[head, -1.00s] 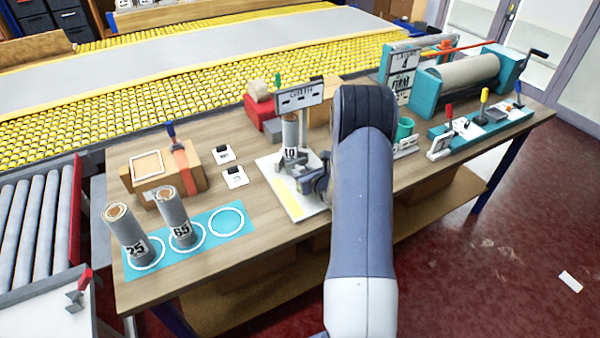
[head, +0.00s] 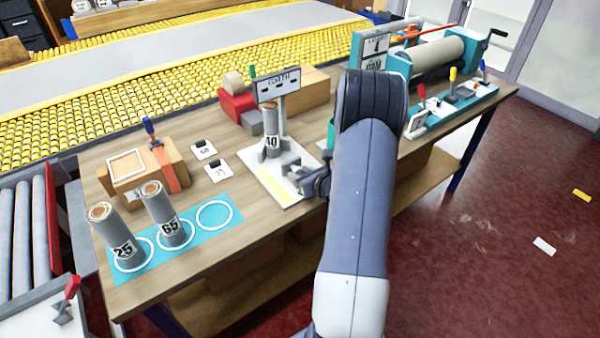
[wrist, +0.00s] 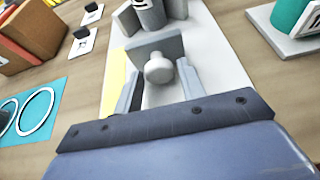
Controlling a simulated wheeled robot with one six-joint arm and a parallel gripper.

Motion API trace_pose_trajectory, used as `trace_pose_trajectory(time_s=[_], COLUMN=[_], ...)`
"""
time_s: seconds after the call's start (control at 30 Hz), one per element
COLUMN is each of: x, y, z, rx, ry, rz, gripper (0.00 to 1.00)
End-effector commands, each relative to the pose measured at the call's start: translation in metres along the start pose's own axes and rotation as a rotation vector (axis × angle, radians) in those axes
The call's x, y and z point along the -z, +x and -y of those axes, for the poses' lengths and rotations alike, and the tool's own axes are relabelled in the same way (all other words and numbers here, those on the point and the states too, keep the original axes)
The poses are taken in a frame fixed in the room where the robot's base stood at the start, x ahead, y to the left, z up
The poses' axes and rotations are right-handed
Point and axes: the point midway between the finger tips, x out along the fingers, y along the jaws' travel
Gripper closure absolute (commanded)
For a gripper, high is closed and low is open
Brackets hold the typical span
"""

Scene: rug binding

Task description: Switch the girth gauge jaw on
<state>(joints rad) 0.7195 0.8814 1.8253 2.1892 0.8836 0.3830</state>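The girth gauge (head: 270,185) has a white base with a yellow strip and a sign reading GIRTH with dashes. A grey roll marked 40 (head: 271,140) stands upright against its grey blocks. The gauge's jaw (wrist: 158,48) is a grey block with a round pale knob (wrist: 159,71) facing me in the wrist view. My gripper (head: 318,183) is at the gauge's right front edge. In the wrist view my gripper (wrist: 160,84) is open, one finger on each side of the knob, with gaps visible. The roll's top is cut off there.
Rolls marked 25 (head: 122,238) and 65 (head: 166,215) stand on a teal mat (head: 215,232) with a free ring. Two small cards with black clips lie left of the gauge. A wooden block with an orange strap (head: 165,165) and a teal roller machine (head: 398,62) flank it.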

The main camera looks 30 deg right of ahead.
Motion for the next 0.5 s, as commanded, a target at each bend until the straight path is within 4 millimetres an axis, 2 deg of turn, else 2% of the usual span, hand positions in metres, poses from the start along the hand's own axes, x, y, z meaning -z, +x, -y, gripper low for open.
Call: trace_pose_trajectory(time_s=[0.03,0.13,0.37,0.5], x=[-0.0005,-0.0009,-0.0013,-0.0014], y=[0.0002,0.0006,0.0007,-0.0080], z=[0.0001,-0.0001,-0.0002,0.0007], rx=[0.000,-0.001,-0.001,0.001], ry=[-0.001,-0.001,-0.002,-0.002], rz=[0.001,0.002,0.003,0.004], gripper=[0.57,0.49,0.49,0.49])
